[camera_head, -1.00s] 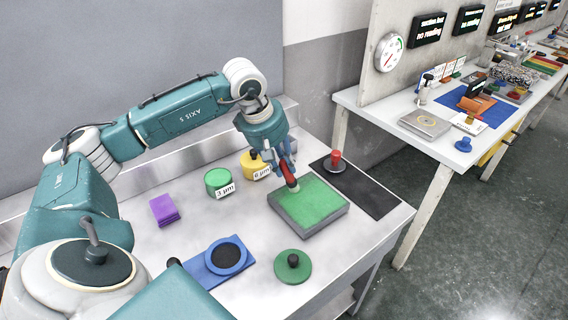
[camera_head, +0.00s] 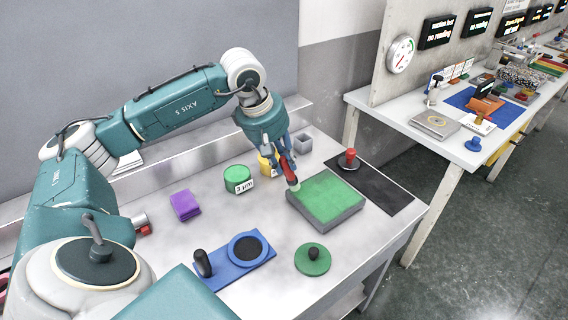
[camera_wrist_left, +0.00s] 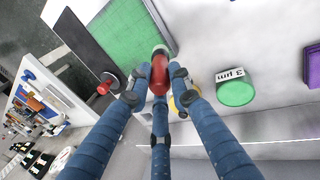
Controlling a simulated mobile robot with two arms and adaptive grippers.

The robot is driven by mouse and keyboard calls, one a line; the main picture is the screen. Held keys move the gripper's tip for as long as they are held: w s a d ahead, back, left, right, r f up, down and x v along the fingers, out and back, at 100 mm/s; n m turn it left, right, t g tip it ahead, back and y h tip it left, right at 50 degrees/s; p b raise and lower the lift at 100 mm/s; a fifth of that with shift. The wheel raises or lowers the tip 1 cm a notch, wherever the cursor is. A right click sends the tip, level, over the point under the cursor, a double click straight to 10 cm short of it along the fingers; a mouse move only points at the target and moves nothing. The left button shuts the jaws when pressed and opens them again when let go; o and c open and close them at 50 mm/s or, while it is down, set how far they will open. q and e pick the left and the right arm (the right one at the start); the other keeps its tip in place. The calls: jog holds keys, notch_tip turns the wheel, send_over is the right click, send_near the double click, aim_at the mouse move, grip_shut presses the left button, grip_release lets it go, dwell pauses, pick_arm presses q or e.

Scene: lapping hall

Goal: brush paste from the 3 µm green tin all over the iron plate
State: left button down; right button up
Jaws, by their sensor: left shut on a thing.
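The iron plate (camera_head: 350,217) is a grey block on the bench. Nearly all of its top looks green, and it also shows in the left wrist view (camera_wrist_left: 112,38). My left gripper (camera_head: 286,160) is shut on the red handle of a brush (camera_head: 290,174), seen in the wrist view (camera_wrist_left: 159,76) too. The brush's pale tip is at the plate's back-left edge; whether it touches I cannot tell. The green tin labelled 3 µm (camera_head: 238,179) stands left of the plate, its top green; the wrist view shows it (camera_wrist_left: 235,93). My right gripper is not in view.
A yellow tin (camera_head: 265,166) stands partly behind the gripper. A green knobbed disc (camera_head: 312,259), a blue holder (camera_head: 220,272) and purple pads (camera_head: 185,204) lie in front and left. A black mat (camera_head: 385,194) with a red-handled piece (camera_head: 348,158) is right of the plate.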

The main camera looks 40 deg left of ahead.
pick_arm(q)
notch_tip(320, 180, up, 2)
jog(key=shift+w+p, duration=0.1)
jog(key=shift+p, duration=0.35)
notch_tip(320, 180, up, 2)
jog(key=shift+r+p, duration=0.15)
jog(key=shift+p, duration=0.55)
jog(key=shift+r, duration=0.3)
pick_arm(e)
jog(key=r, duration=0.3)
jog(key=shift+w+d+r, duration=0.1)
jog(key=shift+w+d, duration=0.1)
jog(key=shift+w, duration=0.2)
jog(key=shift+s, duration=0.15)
